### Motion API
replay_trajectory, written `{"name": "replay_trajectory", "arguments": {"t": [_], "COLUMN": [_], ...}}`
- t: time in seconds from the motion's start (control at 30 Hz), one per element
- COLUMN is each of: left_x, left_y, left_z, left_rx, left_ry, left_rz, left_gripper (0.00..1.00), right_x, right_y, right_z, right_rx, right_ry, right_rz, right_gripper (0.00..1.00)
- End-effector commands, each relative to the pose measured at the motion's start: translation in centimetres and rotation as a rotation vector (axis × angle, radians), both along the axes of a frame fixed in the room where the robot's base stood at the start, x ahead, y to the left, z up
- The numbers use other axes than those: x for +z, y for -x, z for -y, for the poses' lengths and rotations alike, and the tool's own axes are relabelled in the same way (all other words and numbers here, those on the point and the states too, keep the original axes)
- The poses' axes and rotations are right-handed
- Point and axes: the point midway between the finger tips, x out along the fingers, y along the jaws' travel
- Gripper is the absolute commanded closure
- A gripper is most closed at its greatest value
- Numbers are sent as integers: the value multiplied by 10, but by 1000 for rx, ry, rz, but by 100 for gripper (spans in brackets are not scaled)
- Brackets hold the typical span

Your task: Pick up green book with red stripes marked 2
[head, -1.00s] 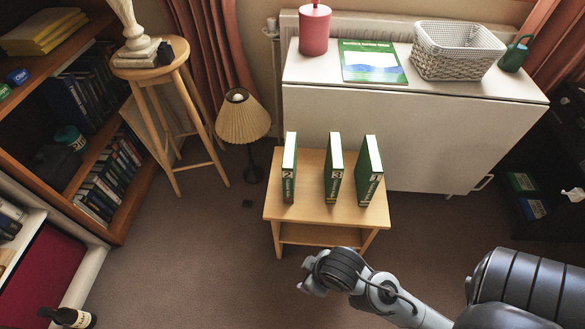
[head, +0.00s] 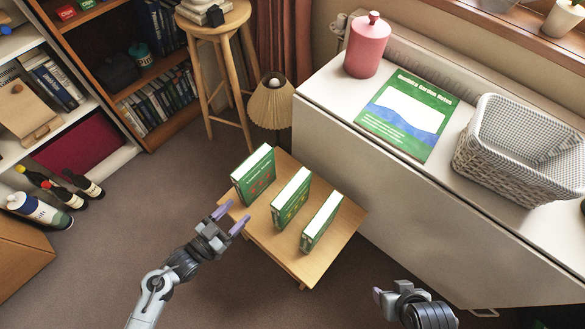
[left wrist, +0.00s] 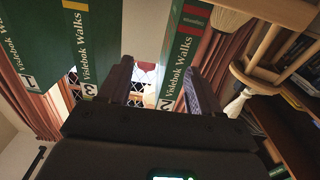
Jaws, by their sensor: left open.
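Three green books stand upright in a row on a small wooden table (head: 333,238). The leftmost, with red marks on its cover, is the book marked 2 (head: 256,176). In the left wrist view its spine (left wrist: 181,50) shows red stripes and a "2", close beside the right-hand finger. The book marked 3 (head: 291,199) is in the middle, with yellow marks. The book marked 1 (head: 321,222) is at the right. My left gripper (head: 231,217) is open and empty, just in front of the book marked 2. My right gripper (head: 381,297) shows partly at the bottom; its jaws are unclear.
A white cabinet (head: 390,190) stands behind and right of the table, bearing a pink canister (head: 367,46), a large green book (head: 410,112) and a woven basket (head: 520,150). A lamp (head: 271,103) and stool (head: 215,30) stand behind. Bottles (head: 83,183) are at the left.

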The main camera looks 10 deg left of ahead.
Motion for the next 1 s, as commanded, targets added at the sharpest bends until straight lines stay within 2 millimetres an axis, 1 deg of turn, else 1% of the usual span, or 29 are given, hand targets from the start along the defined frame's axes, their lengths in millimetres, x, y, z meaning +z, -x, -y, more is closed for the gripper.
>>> {"name": "replay_trajectory", "arguments": {"t": [0.1,0.27,0.4,0.6,0.8,1.0], "left_x": [4,3,4,5,8,9], "left_y": [-16,-34,-45,-53,-76,-91], "left_z": [6,18,25,29,40,50], "left_rx": [2,1,1,1,1,1], "left_ry": [-3,-2,-2,-3,-2,-2], "left_rz": [9,8,7,8,10,7], "left_gripper": [36,36,36,36,36,36], "right_x": [-2,-11,-13,-17,-29,-33], "right_y": [-1,1,1,1,1,1], "right_z": [-4,-16,-11,-2,-6,-6], "right_rx": [4,5,0,6,9,7], "right_ry": [-8,-36,-28,-3,-10,-11], "right_rz": [4,-6,-6,-3,-3,-3], "right_gripper": [36,36,36,36,36,36]}}
